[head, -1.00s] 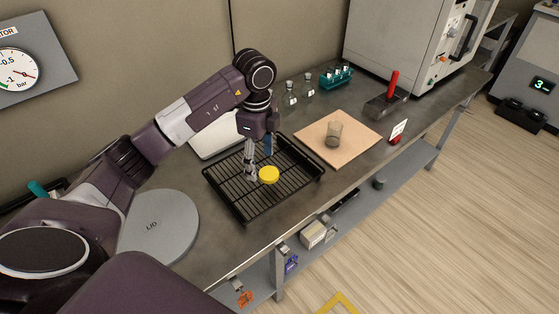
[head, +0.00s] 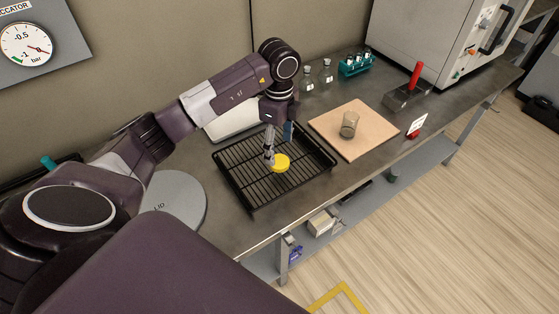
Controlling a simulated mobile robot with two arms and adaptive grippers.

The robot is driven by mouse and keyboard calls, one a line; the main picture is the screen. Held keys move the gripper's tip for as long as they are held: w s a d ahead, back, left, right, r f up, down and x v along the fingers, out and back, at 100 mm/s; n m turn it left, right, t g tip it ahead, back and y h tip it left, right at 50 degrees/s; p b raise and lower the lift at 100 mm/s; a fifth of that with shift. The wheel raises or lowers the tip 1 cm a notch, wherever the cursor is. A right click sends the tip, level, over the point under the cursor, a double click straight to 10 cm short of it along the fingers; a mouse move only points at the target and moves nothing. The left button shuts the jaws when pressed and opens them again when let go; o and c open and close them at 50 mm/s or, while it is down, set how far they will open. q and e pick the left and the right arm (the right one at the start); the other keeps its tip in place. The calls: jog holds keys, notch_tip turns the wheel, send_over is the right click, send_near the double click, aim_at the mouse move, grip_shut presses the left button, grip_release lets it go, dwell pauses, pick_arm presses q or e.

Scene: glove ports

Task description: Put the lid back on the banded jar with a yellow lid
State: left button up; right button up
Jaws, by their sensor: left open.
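The yellow lid (head: 281,163) lies on the black wire rack (head: 248,203) on the bench. My left gripper (head: 270,160) points down over the rack, its fingers right against the lid's left side in the picture. It is open; whether a finger touches the lid I cannot tell. A clear glass jar (head: 349,124) stands upright and open on the tan board (head: 378,134), right of the rack. Any band on it is too small to make out. My right gripper is out of view.
A grey round plate marked LID (head: 178,205) lies left of the rack. Two small bottles (head: 326,72), a teal vial rack (head: 357,63) and a block with a red handle (head: 408,96) stand behind.

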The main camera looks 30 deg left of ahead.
aim_at(279, 161)
pick_arm(q)
notch_tip(279, 161, down, 4)
jog(key=shift+f+p, duration=0.25)
jog(key=shift+p, duration=0.75)
jog(key=shift+f, duration=0.35)
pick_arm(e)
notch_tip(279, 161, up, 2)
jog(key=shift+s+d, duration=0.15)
pick_arm(q)
jog(key=c, duration=0.8)
